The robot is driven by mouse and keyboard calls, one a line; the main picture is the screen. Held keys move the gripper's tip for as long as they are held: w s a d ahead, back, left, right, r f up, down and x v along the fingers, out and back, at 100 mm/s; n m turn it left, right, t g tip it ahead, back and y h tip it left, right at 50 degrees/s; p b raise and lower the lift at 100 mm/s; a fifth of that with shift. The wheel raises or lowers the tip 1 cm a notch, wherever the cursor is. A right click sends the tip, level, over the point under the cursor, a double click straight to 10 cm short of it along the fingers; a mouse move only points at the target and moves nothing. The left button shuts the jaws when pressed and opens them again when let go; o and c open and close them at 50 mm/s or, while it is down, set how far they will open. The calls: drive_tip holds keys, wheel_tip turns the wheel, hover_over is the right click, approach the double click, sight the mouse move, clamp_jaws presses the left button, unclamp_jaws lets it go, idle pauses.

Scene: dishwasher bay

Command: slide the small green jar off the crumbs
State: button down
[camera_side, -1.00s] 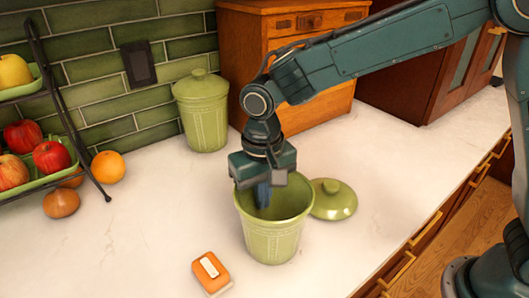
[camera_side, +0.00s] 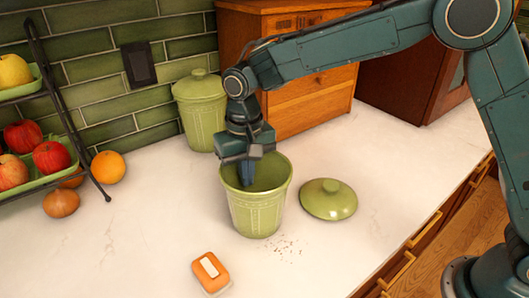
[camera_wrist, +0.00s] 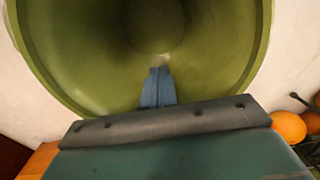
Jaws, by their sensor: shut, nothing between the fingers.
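The small green jar (camera_side: 257,214) stands upright and open on the white counter. Dark crumbs (camera_side: 287,246) lie on the counter just to its right and front, clear of its visible base. My gripper (camera_side: 247,180) reaches down through the jar's mouth with its blue fingers shut and empty. In the wrist view the shut fingers (camera_wrist: 158,85) lie over the jar's inside wall (camera_wrist: 210,50); I cannot tell if they touch it.
The green lid (camera_side: 328,198) lies on the counter right of the jar. An orange and white block (camera_side: 211,271) lies in front. A larger lidded green jar (camera_side: 202,112) stands behind, near the wooden cabinet (camera_side: 310,90). A fruit rack (camera_side: 60,110) and loose fruit are at left.

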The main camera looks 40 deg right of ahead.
drive_tip(key=w+d, duration=0.1)
drive_tip(key=w, duration=0.5)
drive_tip(key=shift+w, duration=0.25)
drive_tip(key=shift+s, duration=0.1)
drive_tip(key=s+r, duration=0.1)
drive_tip(key=r, duration=0.2)
drive_tip(key=s+r, duration=0.1)
drive_tip(key=r, duration=0.2)
drive_tip(key=s+r, duration=0.1)
drive_tip(key=r, duration=0.3)
drive_tip(key=shift+s+a, duration=0.35)
drive_tip(key=shift+s, duration=0.05)
idle(0.4)
drive_tip(key=shift+d+r, duration=0.1)
